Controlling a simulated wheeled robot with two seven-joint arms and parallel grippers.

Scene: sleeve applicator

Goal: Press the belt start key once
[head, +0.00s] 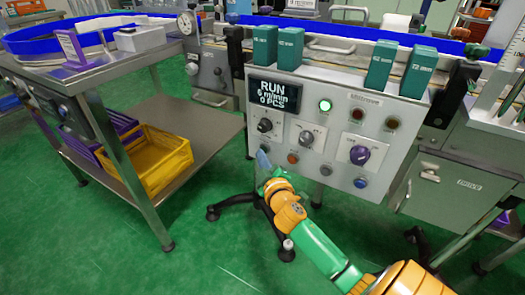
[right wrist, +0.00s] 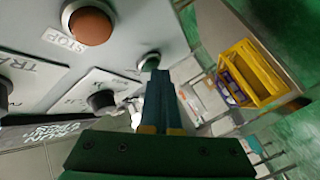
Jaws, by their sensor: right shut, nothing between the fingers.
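The control panel (head: 340,135) is a light grey box with knobs and buttons. Its display (head: 274,93) reads RUN, 6 m/min, 0 PCS, and a green lamp (head: 325,105) is lit. My right gripper (head: 263,159) is shut and empty, its blue fingers at the panel's lower left. In the right wrist view, the finger tips (right wrist: 158,74) are at a green key (right wrist: 149,60); I cannot tell whether they touch it. The orange-red STOP button (right wrist: 90,25) is beside it and also shows in the head view (head: 293,158). My left gripper is not in view.
A purple knob (head: 360,155) and a blue button (head: 360,182) are on the panel's right. Green boxes (head: 264,46) stand along its top. A steel table (head: 130,65) with a yellow crate (head: 150,160) below stands left. The green floor in front is open.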

